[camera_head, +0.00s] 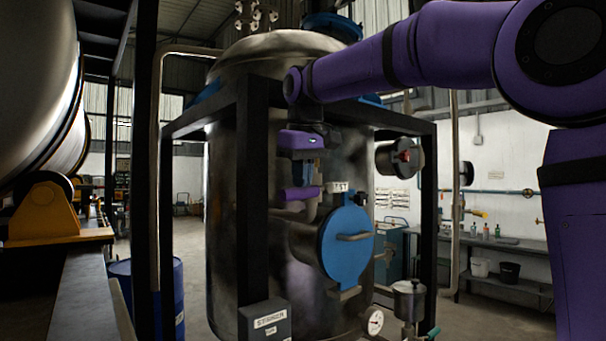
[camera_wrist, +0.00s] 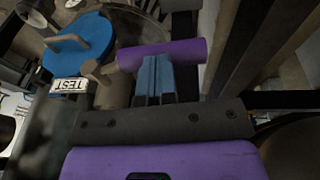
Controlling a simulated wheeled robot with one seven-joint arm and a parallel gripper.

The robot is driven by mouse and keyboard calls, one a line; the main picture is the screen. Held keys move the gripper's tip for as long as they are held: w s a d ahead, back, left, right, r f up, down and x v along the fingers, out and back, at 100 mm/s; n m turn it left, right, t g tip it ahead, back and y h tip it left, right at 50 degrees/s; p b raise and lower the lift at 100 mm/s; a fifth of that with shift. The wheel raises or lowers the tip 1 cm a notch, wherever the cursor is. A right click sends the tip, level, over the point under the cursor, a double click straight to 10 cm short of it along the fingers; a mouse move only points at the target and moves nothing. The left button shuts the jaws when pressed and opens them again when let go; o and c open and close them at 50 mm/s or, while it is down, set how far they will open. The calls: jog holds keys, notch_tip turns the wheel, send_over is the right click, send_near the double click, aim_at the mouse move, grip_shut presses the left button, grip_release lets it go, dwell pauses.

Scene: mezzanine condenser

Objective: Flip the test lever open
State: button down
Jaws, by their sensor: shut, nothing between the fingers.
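My gripper (camera_head: 303,172) is above the lever, pointing down. In the wrist view my gripper (camera_wrist: 155,62) has its two blue-grey fingers together and empty. The fingertips overlap the near edge of the grip in that view; I cannot tell whether they touch it.
The blue round cover (camera_head: 346,243) with a bar handle projects from the large metal tank (camera_head: 285,75). A black frame post (camera_head: 252,205) stands left of the lever. A grey box marked STIRRER (camera_head: 265,322) and a gauge (camera_head: 375,322) are lower down.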

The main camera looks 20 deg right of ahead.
aim_at(298, 191)
jog(key=shift+a+f+t+h, duration=0.25)
jog(key=shift+f+t+h, duration=0.05)
jog(key=shift+f+h, duration=0.7)
notch_tip(298, 191, down, 2)
jog(key=h, duration=0.2)
jog(key=shift+f+t+h, duration=0.15)
jog(key=shift+t+h, duration=0.15)
jog(key=shift+t, duration=0.1)
jog(key=w+d+f+n+t+h, duration=0.1)
jog(key=d+f+t+h, duration=0.3)
jog(key=h, duration=0.5)
jog(key=shift+w+d+f+n+h, duration=0.4)
jog(key=shift+d+f, duration=0.6)
jog(key=shift+f, duration=0.75)
jog(key=shift+d, duration=0.15)
